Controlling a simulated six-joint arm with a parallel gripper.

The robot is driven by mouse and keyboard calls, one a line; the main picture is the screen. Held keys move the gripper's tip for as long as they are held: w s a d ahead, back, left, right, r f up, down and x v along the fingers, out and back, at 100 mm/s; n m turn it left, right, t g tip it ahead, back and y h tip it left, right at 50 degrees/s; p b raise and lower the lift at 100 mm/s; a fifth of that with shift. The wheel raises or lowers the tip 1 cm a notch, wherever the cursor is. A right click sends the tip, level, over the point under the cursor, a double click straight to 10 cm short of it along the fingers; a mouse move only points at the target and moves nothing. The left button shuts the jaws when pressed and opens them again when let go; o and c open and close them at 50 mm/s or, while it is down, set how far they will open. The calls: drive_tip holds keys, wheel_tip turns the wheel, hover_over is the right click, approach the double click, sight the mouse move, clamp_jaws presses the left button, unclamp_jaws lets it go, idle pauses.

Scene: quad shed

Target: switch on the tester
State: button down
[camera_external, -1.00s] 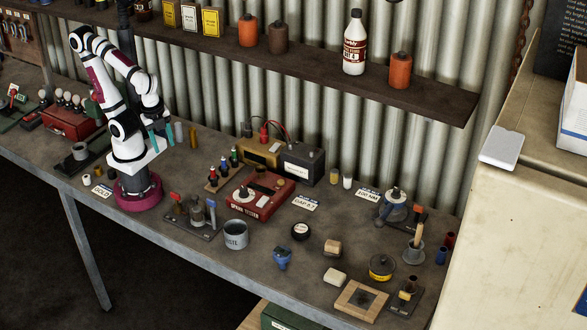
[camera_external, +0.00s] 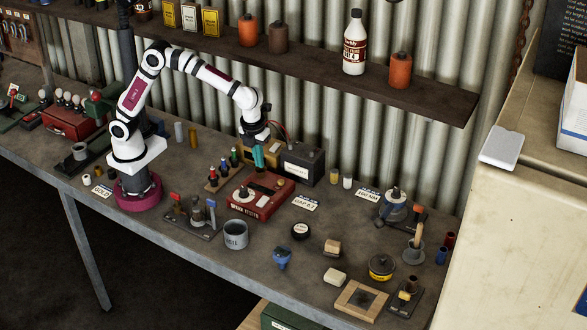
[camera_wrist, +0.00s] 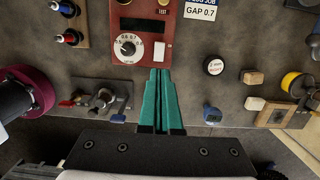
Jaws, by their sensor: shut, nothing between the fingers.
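The tester (camera_external: 262,196) is a red box on the bench, lettered on its front, with a pale dial on top. In the wrist view the tester (camera_wrist: 178,14) shows a white dial (camera_wrist: 127,46) with numbers, a dark window and a small pale switch-like piece (camera_wrist: 158,52). A mark reading TEST is at the top edge. My gripper (camera_external: 258,158) has teal fingers pointing down above the tester's back part. In the wrist view my gripper (camera_wrist: 160,72) is shut and empty, its tips overlapping the tester's lower edge. I cannot tell whether the tester is on.
A battery-like dark box (camera_external: 303,164) stands behind the tester with cables. Coloured plugs on a rack (camera_external: 224,174) are to its left. A stand with red and blue levers (camera_external: 192,218) and a grey tin (camera_external: 236,235) are in front. A GAP 0.7 card (camera_external: 306,203) lies to the right.

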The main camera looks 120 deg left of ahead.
sight(264, 199)
drive_tip(key=shift+f, duration=0.1)
drive_tip(key=f, duration=0.4)
drive_tip(key=a+f, duration=0.1)
drive_tip(key=f, duration=0.4)
drive_tip(key=a+f, duration=0.1)
drive_tip(key=f, duration=0.3)
drive_tip(key=shift+f, duration=0.35)
drive_tip(key=shift+f, duration=0.2)
drive_tip(key=shift+d, duration=0.1)
drive_tip(key=shift+d+r, duration=0.15)
drive_tip(key=shift+d, duration=0.55)
